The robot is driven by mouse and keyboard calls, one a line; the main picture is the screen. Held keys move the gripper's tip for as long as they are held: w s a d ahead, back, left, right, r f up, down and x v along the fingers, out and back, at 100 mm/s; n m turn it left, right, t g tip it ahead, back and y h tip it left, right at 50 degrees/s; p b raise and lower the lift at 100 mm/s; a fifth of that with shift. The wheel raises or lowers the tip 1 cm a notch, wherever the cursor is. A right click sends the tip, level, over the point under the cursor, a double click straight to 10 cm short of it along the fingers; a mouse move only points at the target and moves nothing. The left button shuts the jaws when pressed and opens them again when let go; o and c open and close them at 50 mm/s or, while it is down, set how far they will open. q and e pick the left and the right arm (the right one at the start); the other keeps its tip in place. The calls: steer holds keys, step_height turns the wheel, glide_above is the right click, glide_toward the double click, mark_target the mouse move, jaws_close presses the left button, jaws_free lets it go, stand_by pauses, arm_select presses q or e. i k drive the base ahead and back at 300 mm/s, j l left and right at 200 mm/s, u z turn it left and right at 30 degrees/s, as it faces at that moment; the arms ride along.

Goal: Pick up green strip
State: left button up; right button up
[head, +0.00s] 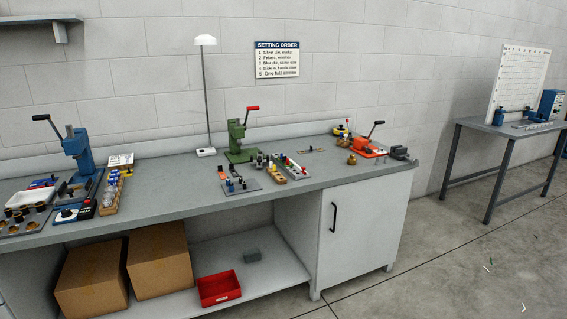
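I cannot make out a clearly green strip. A few tiny slivers lie on the concrete floor at the lower right. One thin sliver (487,268) looks dark, perhaps greenish, but is too small to tell. A pale curved piece (523,308) lies nearer to me. Neither of my grippers is in view.
A long grey workbench (340,177) carries a blue press (77,150), a green press (238,145), an orange press (367,146) and small parts. Cardboard boxes (160,262) and a red bin (219,288) sit below. A side table (510,133) stands right. Floor between is open.

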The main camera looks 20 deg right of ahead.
mark_target(284, 161)
steer(key=i+l, duration=0.8)
steer(key=l, duration=0.15)
steer(key=i+l, duration=0.85)
